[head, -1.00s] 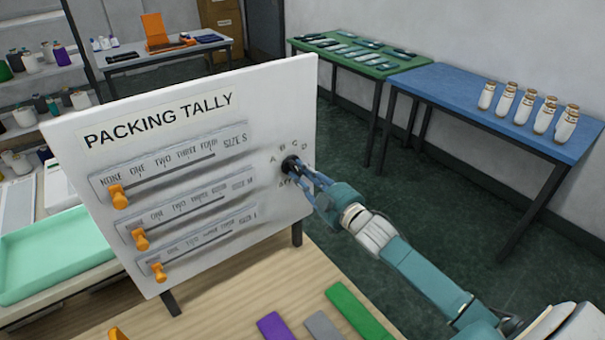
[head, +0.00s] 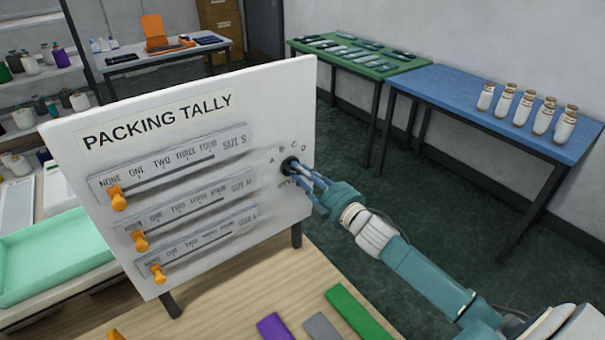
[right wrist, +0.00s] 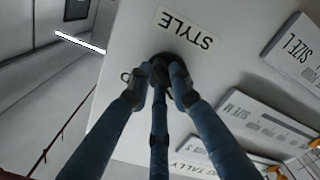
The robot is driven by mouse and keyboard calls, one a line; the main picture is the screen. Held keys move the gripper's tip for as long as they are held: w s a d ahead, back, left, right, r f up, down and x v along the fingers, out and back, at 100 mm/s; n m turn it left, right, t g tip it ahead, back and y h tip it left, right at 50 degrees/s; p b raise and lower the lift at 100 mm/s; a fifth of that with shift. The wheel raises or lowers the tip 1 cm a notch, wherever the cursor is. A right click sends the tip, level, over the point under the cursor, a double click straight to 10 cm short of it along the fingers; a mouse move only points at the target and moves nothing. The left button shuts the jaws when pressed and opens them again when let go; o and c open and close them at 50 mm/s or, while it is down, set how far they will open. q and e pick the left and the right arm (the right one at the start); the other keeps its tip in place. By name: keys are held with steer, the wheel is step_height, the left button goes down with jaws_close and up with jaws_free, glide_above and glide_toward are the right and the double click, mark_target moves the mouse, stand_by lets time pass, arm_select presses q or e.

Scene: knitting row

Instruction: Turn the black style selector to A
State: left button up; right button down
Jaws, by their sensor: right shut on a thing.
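The black style selector (head: 289,165) is a round knob on the right side of the white Packing Tally board (head: 75,190). The letters A, B, C and D arc above it, and a STYLE label sits below, partly hidden by my fingers. My right gripper (head: 300,172) reaches in from the right and is shut on the selector. In the right wrist view the fingertips close around the black knob (right wrist: 160,66), beside the STYLE label (right wrist: 187,27). Which letter the selector points at cannot be told. My left gripper is not in view.
Three orange sliders, for example the top one (head: 117,198), sit at the left ends of their tracks. Purple, grey and green bars (head: 358,312) lie on the wooden table (head: 225,290) in front. A blue table (head: 450,90) with several jars stands behind right.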

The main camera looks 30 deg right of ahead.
stand_by(0.3)
steer(key=c, duration=1.5)
jaws_free()
steer(key=shift+c, duration=0.2)
steer(key=shift+s, duration=0.1)
steer(key=s+d, duration=0.1)
steer(key=s, duration=1)
steer(key=shift+s+d, duration=0.3)
steer(key=shift+s, duration=0.1)
steer(key=shift+f, duration=0.1)
